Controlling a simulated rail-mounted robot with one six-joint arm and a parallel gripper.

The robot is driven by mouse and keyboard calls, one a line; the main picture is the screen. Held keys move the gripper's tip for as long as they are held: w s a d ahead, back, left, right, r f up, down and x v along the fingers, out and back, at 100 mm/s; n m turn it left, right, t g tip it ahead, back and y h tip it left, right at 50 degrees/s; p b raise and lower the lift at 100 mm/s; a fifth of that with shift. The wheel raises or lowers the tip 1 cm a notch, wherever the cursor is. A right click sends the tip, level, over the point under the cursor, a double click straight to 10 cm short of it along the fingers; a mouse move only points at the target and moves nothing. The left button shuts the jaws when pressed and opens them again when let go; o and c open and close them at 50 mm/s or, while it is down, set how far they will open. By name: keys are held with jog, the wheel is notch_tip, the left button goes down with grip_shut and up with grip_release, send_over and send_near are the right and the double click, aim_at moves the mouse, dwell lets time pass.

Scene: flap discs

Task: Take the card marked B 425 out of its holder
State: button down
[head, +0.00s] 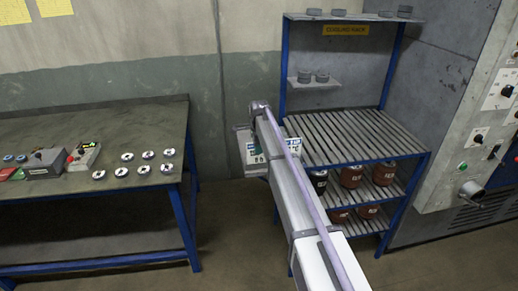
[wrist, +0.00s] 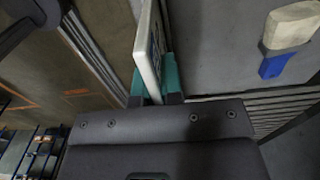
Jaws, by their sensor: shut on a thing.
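My gripper (wrist: 156,84) is shut on a thin white card (wrist: 149,42), with one teal finger on each side of it. The card is seen nearly edge-on in the wrist view, so its marking cannot be read. In the head view, white cards with blue-green print show beside my arm, one on the left (head: 251,153) and one on the right (head: 292,146). Their markings are too small to read, and my arm covers the space between them. My fingers are hidden there. The holder cannot be made out clearly, and I cannot tell whether the gripped card still sits in it.
A blue-framed slatted rack (head: 345,135) stands just right of the cards, with labelled pots on its lower shelves. A workbench (head: 60,122) with several discs and control boxes stands at left. A grey machine (head: 470,130) is at right. A white-and-blue object (wrist: 286,40) lies right of my gripper.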

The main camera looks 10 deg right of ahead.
jog(key=shift+r, duration=0.1)
notch_tip(320, 180, up, 7)
jog(key=p, duration=0.7)
